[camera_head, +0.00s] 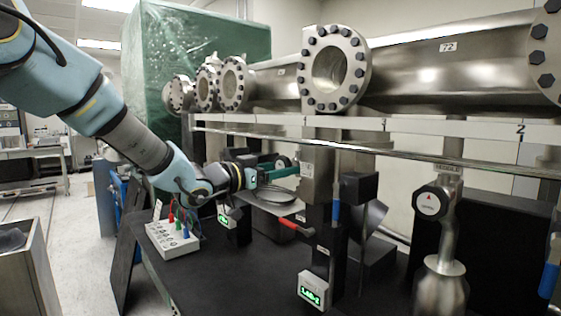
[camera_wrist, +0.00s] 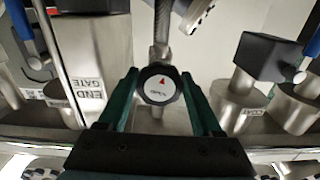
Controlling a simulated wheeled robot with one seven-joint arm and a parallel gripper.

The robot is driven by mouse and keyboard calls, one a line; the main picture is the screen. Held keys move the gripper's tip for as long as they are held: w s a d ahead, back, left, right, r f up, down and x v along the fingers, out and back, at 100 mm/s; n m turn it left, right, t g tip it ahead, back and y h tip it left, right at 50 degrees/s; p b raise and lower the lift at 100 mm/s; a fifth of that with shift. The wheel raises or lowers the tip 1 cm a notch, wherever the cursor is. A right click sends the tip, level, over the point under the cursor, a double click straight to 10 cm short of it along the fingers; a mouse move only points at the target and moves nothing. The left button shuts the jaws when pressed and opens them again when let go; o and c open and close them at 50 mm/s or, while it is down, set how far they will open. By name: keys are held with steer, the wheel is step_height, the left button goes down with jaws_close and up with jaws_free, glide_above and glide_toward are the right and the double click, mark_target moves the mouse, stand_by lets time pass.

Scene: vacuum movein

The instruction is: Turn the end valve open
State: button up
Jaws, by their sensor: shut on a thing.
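A grey block marked END GATE (camera_wrist: 88,75) stands left of the knob in the wrist view.
Another valve knob (camera_head: 430,203) stands at the right on a steel stem. A red-handled lever (camera_head: 290,223), a black block (camera_head: 357,187) and a green-lit display (camera_head: 312,290) crowd the bench. A white box with coloured plugs (camera_head: 172,240) sits left, below my arm.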

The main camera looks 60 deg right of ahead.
steer(key=shift+n+p, duration=0.7)
steer(key=shift+n, duration=0.6)
steer(key=o, duration=1.4)
steer(key=b+v, duration=0.3)
steer(key=v, duration=0.8)
steer(key=shift+s, duration=0.1)
